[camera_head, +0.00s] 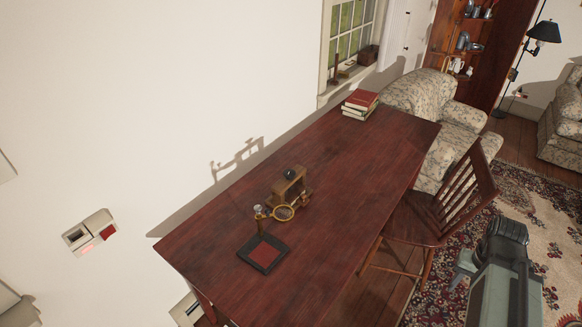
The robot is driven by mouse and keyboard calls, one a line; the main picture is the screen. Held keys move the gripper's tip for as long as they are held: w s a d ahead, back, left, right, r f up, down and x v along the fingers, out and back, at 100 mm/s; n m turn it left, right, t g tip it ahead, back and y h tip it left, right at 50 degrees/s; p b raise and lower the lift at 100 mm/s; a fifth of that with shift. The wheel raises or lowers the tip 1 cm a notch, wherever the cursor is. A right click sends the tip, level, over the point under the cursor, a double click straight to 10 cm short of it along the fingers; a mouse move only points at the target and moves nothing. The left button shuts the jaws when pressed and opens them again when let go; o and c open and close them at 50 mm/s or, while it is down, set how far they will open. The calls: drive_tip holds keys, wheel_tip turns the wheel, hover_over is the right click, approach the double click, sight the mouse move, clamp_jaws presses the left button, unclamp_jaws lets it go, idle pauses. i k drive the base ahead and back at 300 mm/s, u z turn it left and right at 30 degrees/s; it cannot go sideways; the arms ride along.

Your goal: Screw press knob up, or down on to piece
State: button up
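A small wooden piece (291,190) stands near the middle of the dark red table (340,165). It has a dark round knob-like top (289,174); I cannot tell for sure that this is the press knob, or how far it is screwed. A brass ring with a lens (283,213) is in front of it, joined to a stand on a black base with a red pad (263,254). No separate piece under a press can be made out. My gripper is not in view; only a grey-green part of my own body shows at lower right, well away from these things.
Several books (360,103) are stacked at the table's far end. A wooden chair (440,205) stands at the table's right side, with a floral armchair (430,105) behind. The white wall (150,110) runs along the table's left side. Much of the tabletop is bare.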

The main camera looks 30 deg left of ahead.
sight(289, 173)
drive_tip(key=z, duration=0.05)
drive_tip(key=i, duration=1.5)
drive_tip(key=u, duration=2.3)
